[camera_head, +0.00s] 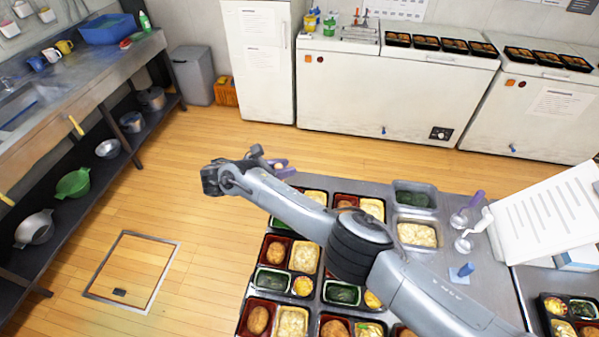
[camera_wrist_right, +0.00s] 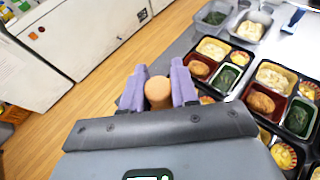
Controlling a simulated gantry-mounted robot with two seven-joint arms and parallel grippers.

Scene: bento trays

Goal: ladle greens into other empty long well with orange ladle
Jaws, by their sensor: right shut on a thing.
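My right gripper (camera_wrist_right: 158,92), with purple fingers, is shut on the orange ladle's handle (camera_wrist_right: 157,90). Only the handle's rounded end shows in the wrist view; the ladle's bowl is hidden. In the head view this gripper (camera_head: 281,165) is partly hidden at the far left edge of the bento trays. The steel pan of greens (camera_head: 415,185) stands at the back of the table; it also shows in the wrist view (camera_wrist_right: 203,27). Green long wells in nearer trays hold greens (camera_head: 272,280), (camera_head: 342,293). I cannot make out the empty long well; my arm covers part of the trays. My left gripper is not in view.
A second steel pan (camera_head: 417,247) of pale food stands in front of the greens pan. Purple, white and blue utensils (camera_head: 463,271) lie right of the pans. A white sign board (camera_head: 550,215) stands at the right. Wooden floor lies open left of the table.

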